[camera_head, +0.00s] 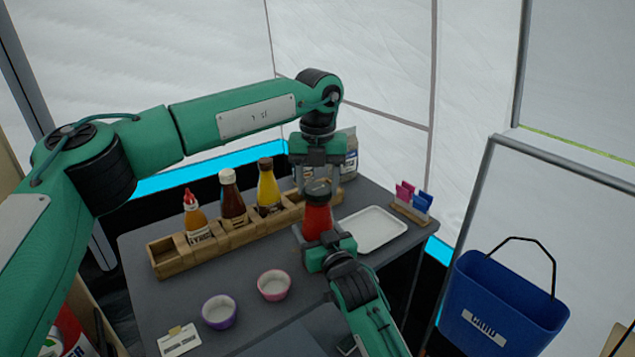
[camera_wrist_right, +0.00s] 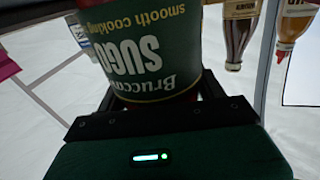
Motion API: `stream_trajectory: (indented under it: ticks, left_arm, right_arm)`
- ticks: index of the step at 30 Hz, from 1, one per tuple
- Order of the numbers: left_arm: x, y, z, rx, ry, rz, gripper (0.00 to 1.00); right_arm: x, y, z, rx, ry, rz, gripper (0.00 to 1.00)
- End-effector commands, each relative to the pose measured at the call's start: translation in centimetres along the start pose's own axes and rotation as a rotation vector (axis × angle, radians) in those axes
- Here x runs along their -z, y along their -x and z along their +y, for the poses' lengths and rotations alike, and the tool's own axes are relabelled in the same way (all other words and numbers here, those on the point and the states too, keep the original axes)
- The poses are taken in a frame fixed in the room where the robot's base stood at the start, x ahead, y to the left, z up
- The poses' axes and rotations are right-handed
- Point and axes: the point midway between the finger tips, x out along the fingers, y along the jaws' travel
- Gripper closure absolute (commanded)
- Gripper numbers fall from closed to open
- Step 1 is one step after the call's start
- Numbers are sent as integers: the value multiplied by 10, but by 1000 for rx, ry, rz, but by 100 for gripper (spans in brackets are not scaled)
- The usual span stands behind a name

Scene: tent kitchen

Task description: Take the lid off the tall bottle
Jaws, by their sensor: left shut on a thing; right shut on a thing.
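The tall bottle (camera_head: 317,217) is a red sauce bottle, held upright over the grey table. Its dark green SUGO label (camera_wrist_right: 150,55) fills much of the right wrist view, upside down. My right gripper (camera_head: 322,238) comes from the front and is shut around the bottle's body. It also shows in the right wrist view (camera_wrist_right: 150,105). My left gripper (camera_head: 318,178) points down from above and is shut on the greyish lid (camera_head: 318,188) at the bottle's top. The fingers partly hide the lid, and I cannot tell whether a gap separates it from the bottle.
A wooden rack (camera_head: 222,240) with several sauce bottles stands left of the tall bottle. A white tray (camera_head: 372,230) lies to its right. Purple (camera_head: 219,312) and pink (camera_head: 274,285) bowls stand in front. A blue bin (camera_head: 500,305) is off the table at right.

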Motion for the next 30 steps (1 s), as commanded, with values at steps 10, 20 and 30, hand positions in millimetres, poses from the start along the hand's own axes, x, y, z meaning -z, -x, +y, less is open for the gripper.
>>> stream_trajectory:
  ticks: [10,20,30]
  left_arm:
    - [0,1,-1,1,550,-1,75]
    - [-1,1,-1,3,1076,-1,75]
    - [-1,2,0,3,1483,0,75]
  right_arm:
    - [0,0,0,0,0,-1,94]
    - [0,0,0,0,1,0,94]
    - [0,0,0,1,2,0,94]
